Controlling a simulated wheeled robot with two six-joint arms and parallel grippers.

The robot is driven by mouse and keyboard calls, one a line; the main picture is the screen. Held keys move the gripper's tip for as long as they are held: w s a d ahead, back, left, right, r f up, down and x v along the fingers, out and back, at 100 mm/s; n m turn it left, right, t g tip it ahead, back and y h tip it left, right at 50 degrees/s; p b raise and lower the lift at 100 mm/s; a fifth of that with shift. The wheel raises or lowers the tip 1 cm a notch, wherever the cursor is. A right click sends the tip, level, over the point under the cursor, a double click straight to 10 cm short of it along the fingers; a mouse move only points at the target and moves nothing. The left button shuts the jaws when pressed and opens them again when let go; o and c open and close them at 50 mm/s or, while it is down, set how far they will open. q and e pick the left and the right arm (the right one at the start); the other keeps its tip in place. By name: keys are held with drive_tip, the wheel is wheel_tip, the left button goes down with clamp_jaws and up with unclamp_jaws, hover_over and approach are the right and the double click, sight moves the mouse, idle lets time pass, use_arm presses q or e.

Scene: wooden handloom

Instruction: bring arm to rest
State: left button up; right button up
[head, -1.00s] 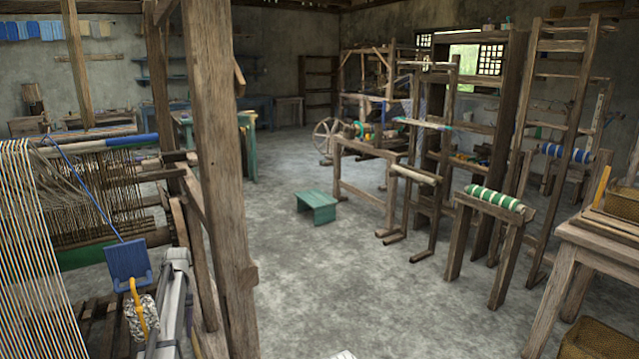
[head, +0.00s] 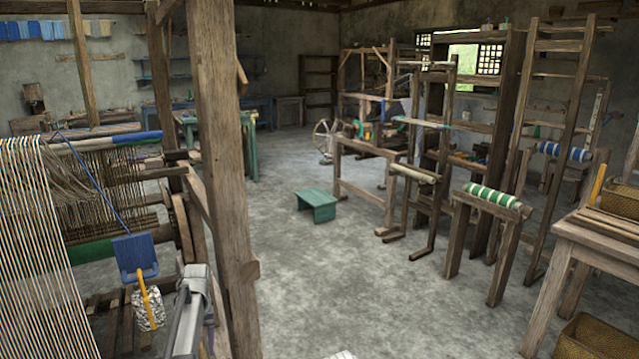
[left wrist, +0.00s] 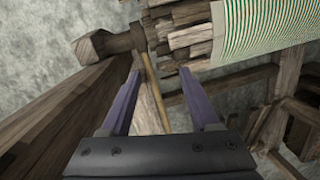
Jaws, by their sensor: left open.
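My left arm (head: 192,300) rises from the bottom of the head view, close to the loom's front post. In the left wrist view my left gripper (left wrist: 163,92) has its two purple fingers spread apart, with nothing held between them. A thin tan stick (left wrist: 153,92) shows beyond the gap; its distance is hard to tell. A blue paddle (head: 135,256) with a yellow handle hangs from a blue cord left of my arm. My right gripper does not show.
The loom post (head: 228,180) stands beside my left arm, and warp threads (head: 40,260) fill the far left. In the wrist view, wooden beams and striped cloth (left wrist: 262,30) lie ahead. The floor around the green stool (head: 316,203) is open. A wooden table (head: 580,232) stands right.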

use_arm(q)
drive_tip(key=s+d+m+t, duration=0.2)
drive_tip(key=s+d+m, duration=0.2)
drive_tip(key=s+d, duration=1.3)
drive_tip(key=s+d+f+m+b, duration=0.25)
drive_tip(key=d+f+b, duration=0.25)
drive_tip(key=f+b, duration=0.3)
drive_tip(key=s+d+f+m+b, duration=0.2)
drive_tip(key=s+d+f+b, duration=0.25)
drive_tip(key=f+b, duration=0.35)
wheel_tip(320, 180, up, 38)
drive_tip(key=p, duration=3.8)
drive_tip(key=shift+d+r+p, duration=0.25)
drive_tip(key=shift+d+p, duration=0.05)
drive_tip(key=shift+p, duration=0.05)
